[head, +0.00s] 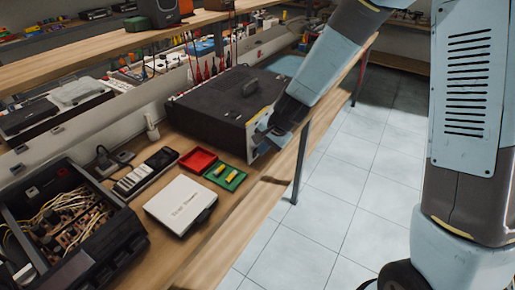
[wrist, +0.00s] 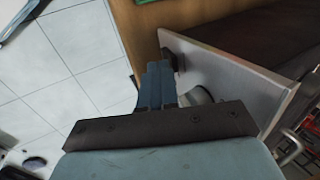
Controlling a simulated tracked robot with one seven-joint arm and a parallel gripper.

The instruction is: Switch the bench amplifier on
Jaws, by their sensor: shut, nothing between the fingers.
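The bench amplifier looks to be the large black box (head: 222,108) on the bench, with its silver front panel facing the bench's front edge. My gripper (head: 265,138) is at that front panel, near its left end in the head view. In the wrist view my gripper's fingers (wrist: 159,80) are shut and empty, close beside the silver panel (wrist: 225,72). A small dark control (wrist: 170,58) sticks out of the panel near the fingertips; I cannot tell whether they touch it. Part of the panel is hidden behind my gripper, and the switch position cannot be made out.
A red tray (head: 198,160), a green tray (head: 225,176) with yellow pieces and a white box (head: 181,204) lie left of the amplifier. An open chassis with wires (head: 70,225) stands at the near left. Tiled floor (head: 340,185) is clear before the bench.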

